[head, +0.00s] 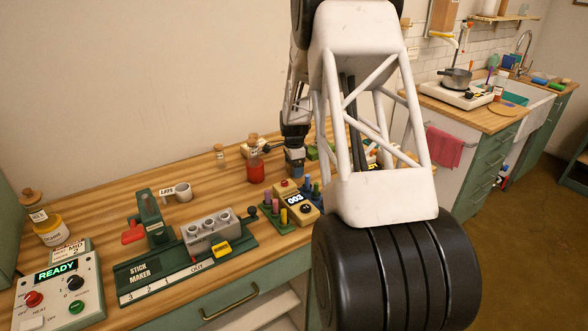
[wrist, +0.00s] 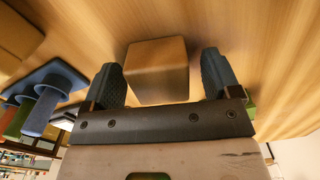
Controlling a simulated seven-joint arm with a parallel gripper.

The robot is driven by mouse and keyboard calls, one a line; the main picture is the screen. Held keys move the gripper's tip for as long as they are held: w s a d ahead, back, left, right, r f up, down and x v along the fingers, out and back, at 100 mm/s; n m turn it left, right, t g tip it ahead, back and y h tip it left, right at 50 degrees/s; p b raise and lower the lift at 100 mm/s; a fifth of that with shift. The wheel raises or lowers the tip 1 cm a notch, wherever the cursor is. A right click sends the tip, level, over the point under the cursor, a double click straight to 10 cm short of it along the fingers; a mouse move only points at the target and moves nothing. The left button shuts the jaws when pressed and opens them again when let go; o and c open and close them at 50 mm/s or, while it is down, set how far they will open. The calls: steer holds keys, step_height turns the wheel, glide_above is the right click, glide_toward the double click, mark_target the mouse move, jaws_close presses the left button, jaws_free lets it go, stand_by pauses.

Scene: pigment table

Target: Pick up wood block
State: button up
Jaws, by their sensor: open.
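The wood block (wrist: 157,72) is a plain brown cube in the upper middle of the wrist view, on the wooden tabletop. My gripper (wrist: 161,66) is open, with one dark finger on each side of the block. In the head view my gripper (head: 294,162) is low over the table behind the yellow device, and I cannot make out the block there.
A red-filled jar (head: 256,171) stands just left of my gripper. In front are a yellow device (head: 299,207) reading 003 and several coloured pegs (head: 283,216). The stick maker (head: 186,251) and control box (head: 60,287) are further left. Bare tabletop (wrist: 262,55) lies right of the block.

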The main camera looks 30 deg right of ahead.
steer(key=shift+c, duration=0.2)
steer(key=c, duration=1)
steer(key=shift+r, duration=0.1)
steer(key=shift+r, duration=4.9)
